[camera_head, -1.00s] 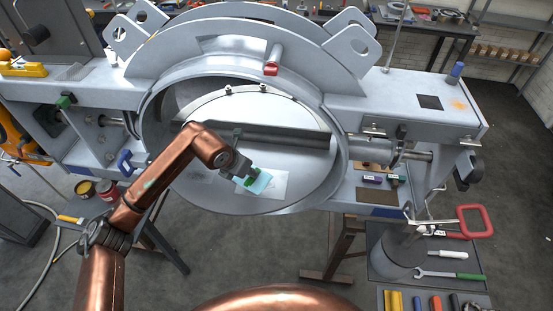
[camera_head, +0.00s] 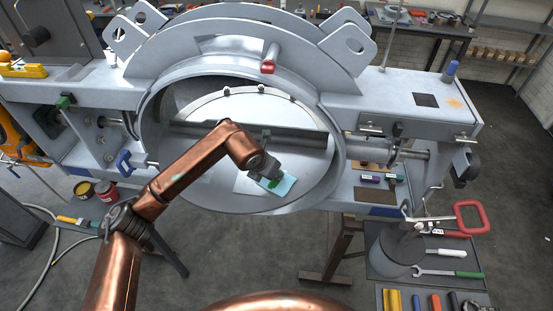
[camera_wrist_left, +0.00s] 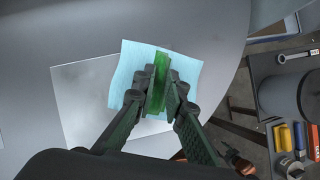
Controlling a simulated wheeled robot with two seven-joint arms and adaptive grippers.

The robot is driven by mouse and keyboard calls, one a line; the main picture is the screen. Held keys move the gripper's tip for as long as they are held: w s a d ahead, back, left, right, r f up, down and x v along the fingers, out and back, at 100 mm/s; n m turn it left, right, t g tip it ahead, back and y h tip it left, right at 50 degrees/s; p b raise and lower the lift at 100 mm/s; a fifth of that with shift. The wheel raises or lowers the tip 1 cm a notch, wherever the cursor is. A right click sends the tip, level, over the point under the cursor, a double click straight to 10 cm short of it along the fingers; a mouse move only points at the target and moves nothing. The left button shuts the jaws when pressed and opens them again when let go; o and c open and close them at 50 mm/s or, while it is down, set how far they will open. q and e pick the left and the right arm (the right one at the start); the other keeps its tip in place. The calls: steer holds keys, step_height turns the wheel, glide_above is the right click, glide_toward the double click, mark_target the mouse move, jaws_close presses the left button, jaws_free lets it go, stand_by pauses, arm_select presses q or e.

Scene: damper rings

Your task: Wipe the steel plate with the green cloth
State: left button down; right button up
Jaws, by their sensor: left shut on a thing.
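My left gripper (camera_head: 268,174) is shut on a green grip piece (camera_wrist_left: 159,82), upright between its fingers. Below the piece a light blue cloth (camera_wrist_left: 190,75) lies spread out; it also shows in the head view (camera_head: 286,185). I cannot tell whether piece and cloth are joined. The cloth lies over the right part of a pale rectangular steel plate (camera_wrist_left: 82,98), which lies on the grey surface inside the big ring. In the head view the plate's left part (camera_head: 245,184) is bare; the arm and cloth hide the rest.
The large grey ring housing (camera_head: 155,110) surrounds the work area, with a dark crossbar (camera_head: 300,138) behind the gripper. A red-handled clamp (camera_head: 473,220) and a tool tray with a green-handled wrench (camera_head: 450,274) stand at the right. Paint cans (camera_head: 106,190) stand at the left.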

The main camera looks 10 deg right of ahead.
arm_select(q)
steer(key=shift+w+a+r+p, duration=0.1)
steer(key=shift+r+p, duration=0.6)
steer(key=shift+r, duration=1.3)
steer(key=shift+a+r+p, duration=0.1)
steer(key=shift+r+p, duration=0.55)
steer(key=shift+r, duration=1.3)
steer(key=shift+f, duration=0.1)
